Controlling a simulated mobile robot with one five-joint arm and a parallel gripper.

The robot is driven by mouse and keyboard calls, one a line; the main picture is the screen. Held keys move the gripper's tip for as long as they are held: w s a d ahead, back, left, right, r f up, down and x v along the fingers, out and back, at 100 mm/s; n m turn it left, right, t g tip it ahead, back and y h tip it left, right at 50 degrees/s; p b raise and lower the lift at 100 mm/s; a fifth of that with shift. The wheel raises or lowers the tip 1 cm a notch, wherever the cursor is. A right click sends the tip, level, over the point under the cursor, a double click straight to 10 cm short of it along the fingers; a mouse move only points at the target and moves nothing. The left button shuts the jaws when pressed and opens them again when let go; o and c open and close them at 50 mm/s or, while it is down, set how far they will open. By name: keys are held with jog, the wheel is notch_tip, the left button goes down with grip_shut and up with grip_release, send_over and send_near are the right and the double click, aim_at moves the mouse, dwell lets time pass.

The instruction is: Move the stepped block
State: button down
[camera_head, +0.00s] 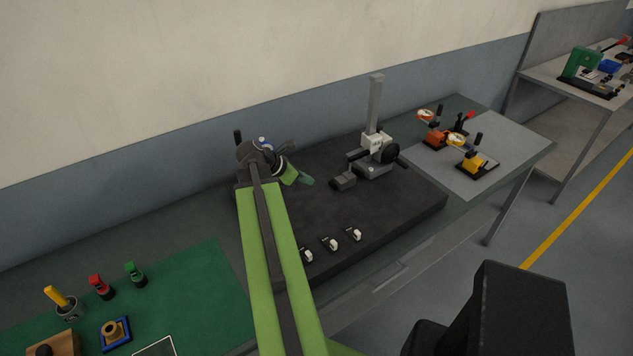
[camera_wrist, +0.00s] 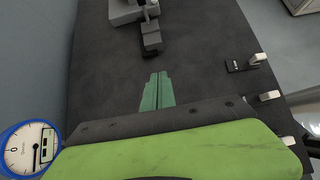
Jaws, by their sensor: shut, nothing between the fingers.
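A small dark grey block (camera_head: 343,181), which looks like the stepped block, sits on the black slab (camera_head: 400,212) just left of the grey column stand (camera_head: 375,165). In the wrist view the block (camera_wrist: 151,40) is at the top, close below the stand's base (camera_wrist: 124,14); I cannot tell whether they touch. My gripper (camera_head: 307,181) is over the slab, left of the block and apart from it. In the wrist view its green fingertips (camera_wrist: 160,78) are together with nothing between them, pointing toward the block.
Three small black-and-white pieces (camera_head: 330,244) line the slab's front edge. A blue-rimmed dial (camera_wrist: 28,148) is at the wrist view's lower left. A green mat (camera_head: 190,290) with tools lies at left.

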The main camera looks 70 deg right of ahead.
aim_at(338, 185)
jog(key=b+x, duration=0.3)
jog(key=x, duration=0.1)
jog(key=b+x, duration=0.3)
jog(key=x, duration=0.2)
jog(key=shift+w+f, duration=0.1)
jog(key=shift+f, duration=0.4)
jog(key=shift+s+d+r, duration=0.2)
jog(key=shift+s+d, duration=0.15)
jog(key=shift+d, duration=0.25)
jog(key=shift+s+d+r, duration=0.15)
jog(key=shift+s+d, duration=0.25)
jog(key=shift+d, duration=0.15)
jog(key=shift+s+d, duration=0.35)
jog(key=shift+d, duration=0.2)
jog(key=shift+w, duration=0.1)
